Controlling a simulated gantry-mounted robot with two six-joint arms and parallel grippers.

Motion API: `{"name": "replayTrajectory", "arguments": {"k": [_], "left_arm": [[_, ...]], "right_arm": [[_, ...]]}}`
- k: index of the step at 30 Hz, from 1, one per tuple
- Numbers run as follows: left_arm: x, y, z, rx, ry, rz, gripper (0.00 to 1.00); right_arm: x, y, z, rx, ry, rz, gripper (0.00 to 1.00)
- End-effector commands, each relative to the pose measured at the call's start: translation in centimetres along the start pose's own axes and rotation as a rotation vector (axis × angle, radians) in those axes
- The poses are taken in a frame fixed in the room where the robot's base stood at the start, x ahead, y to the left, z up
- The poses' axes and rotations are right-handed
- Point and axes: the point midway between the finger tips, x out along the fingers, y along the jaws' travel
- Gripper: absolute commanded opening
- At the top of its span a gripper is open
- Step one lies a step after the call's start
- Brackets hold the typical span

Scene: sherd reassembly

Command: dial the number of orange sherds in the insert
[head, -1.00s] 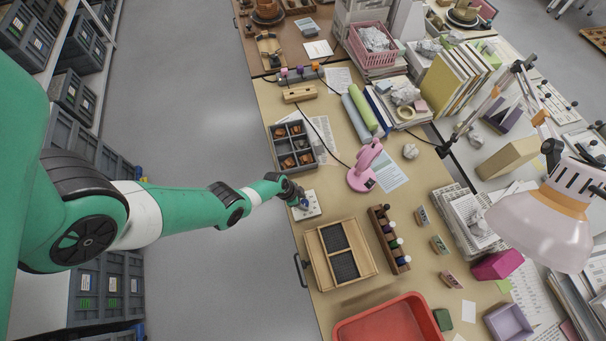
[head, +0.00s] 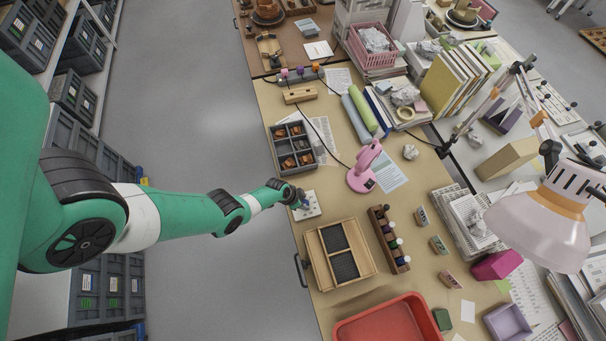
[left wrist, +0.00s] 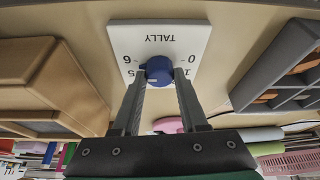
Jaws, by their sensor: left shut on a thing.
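The white dial plate (head: 307,206) lies on the bench and reads TALLY, upside down in the left wrist view (left wrist: 190,40). Digits show along its sides, including 0, and some are hidden by the fingers. Its round blue knob (left wrist: 156,72) has a pale mark whose reading I cannot tell. My left gripper (left wrist: 160,84) is shut on the knob, one finger on each side. The dark grey compartment insert (head: 293,122) sits just behind the dial. Orange-brown sherds (head: 304,159) lie in its compartments, too small to count surely. My right gripper is not in view.
A wooden box (head: 318,268) with two dark compartments stands in front of the dial. A rack of knobbed tools (head: 386,240), a pink lamp-like stand (head: 362,178) and a red tray (head: 345,331) are nearby. In the wrist view, the insert (left wrist: 245,85) is close at right.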

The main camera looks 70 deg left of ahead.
Motion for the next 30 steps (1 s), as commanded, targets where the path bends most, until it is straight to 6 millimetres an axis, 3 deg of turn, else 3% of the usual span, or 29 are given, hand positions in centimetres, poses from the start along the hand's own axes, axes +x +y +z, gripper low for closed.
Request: {"name": "replayTrajectory", "arguments": {"k": [13,30], "left_arm": [[0.2,0.4,0.0,-0.372,0.000,-0.158,0.00],[0.4,0.5,-0.1,-0.804,0.001,-0.335,0.00]], "right_arm": [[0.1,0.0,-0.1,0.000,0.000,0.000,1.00],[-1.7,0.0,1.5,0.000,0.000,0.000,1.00]]}}
